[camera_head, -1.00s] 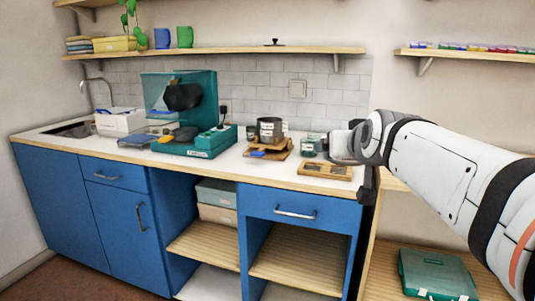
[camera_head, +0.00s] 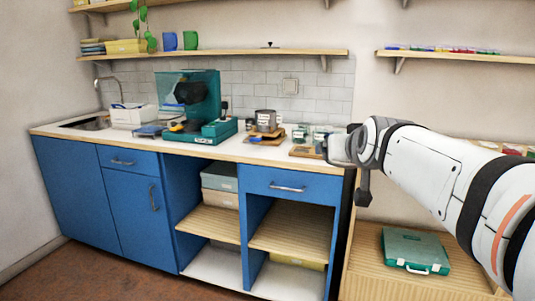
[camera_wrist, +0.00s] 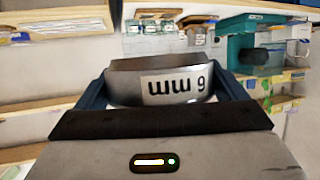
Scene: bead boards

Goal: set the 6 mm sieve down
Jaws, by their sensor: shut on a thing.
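The 6 mm sieve (camera_wrist: 150,80) is a round grey metal ring with a white label, which reads upside down in the wrist view. My gripper (camera_wrist: 163,92) is shut on it, with a dark blue finger on each side of the ring. In the head view my gripper (camera_head: 342,148) is in the air in front of the right end of the counter. The sieve can hardly be told apart from the gripper there. Its underside is hidden.
A grey sieve stack (camera_head: 266,120) stands on a wooden base on the white counter. Left of it is a teal machine (camera_head: 210,105). A wooden board (camera_head: 305,152) lies near the counter's right end. A teal case (camera_head: 415,250) lies on a low wooden surface at right.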

